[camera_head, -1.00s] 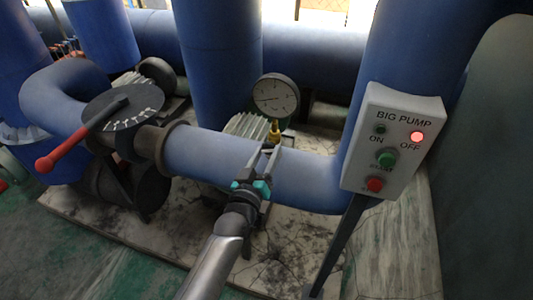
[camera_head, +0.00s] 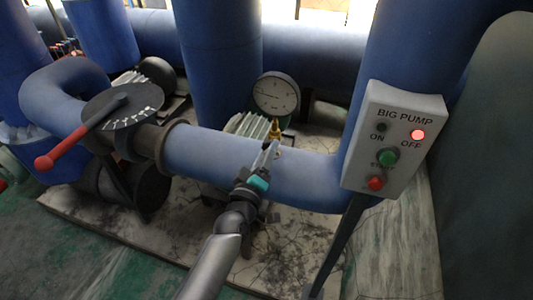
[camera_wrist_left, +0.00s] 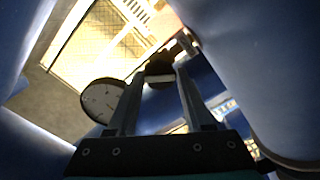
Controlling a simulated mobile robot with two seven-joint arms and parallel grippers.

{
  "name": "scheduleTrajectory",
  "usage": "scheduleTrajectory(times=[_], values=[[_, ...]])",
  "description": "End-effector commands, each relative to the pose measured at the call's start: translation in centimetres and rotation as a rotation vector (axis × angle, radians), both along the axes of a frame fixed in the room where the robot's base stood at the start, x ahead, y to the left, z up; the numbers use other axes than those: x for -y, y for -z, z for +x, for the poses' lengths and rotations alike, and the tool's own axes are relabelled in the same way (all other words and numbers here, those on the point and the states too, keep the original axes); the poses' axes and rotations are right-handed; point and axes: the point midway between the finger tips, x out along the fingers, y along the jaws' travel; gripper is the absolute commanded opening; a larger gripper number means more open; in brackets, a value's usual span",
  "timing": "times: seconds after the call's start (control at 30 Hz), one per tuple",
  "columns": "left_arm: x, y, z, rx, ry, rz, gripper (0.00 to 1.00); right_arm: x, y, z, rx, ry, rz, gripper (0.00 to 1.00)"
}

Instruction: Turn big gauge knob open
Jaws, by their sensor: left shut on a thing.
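The big gauge (camera_head: 276,95) has a round white dial and stands above the blue pipe; it also shows in the left wrist view (camera_wrist_left: 101,101). Below the dial is a small brass fitting with the knob (camera_head: 275,129). My left gripper (camera_head: 272,148) reaches up over the pipe and is shut on the knob. In the left wrist view its two fingers (camera_wrist_left: 160,88) stand on either side of the dark-looking knob (camera_wrist_left: 160,68). The fingers hide part of the knob. The needle points toward the left of the dial. My right gripper is not in view.
A grey BIG PUMP panel (camera_head: 393,140) with a lit red OFF lamp stands to the right. A valve with a red lever (camera_head: 75,139) is on the left. The horizontal blue pipe (camera_head: 220,157) runs under my gripper, and a vertical pipe (camera_head: 218,60) rises behind.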

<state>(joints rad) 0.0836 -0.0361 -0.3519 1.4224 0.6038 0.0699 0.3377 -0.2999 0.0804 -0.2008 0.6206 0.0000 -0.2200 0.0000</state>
Motion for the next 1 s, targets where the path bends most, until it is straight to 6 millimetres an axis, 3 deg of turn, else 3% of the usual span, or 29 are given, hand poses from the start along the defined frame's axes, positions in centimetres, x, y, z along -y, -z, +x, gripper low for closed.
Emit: scheduleTrajectory(times=[0.17, 0.5, 0.7, 0.73, 0.9, 1.0], values=[[-0.03, 0.09, 0.0, -0.066, 0.0, -0.204, 0.0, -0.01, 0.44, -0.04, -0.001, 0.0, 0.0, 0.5], [-0.03, 0.05, 0.0, -0.082, -0.001, -0.251, 0.0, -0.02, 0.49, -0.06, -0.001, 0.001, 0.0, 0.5], [0.0, 0.13, -0.01, -0.169, 0.0, -0.52, 0.0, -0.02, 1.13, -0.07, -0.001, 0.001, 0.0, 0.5], [-0.01, 0.09, -0.01, -0.175, 0.0, -0.538, 0.52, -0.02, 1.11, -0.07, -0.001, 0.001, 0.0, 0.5], [-0.01, 0.01, -0.01, -0.171, 0.0, -0.527, 0.71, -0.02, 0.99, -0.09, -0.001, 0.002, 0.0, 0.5], [-0.01, 0.01, -0.01, -0.17, 0.0, -0.525, 0.74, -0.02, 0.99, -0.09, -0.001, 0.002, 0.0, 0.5]])
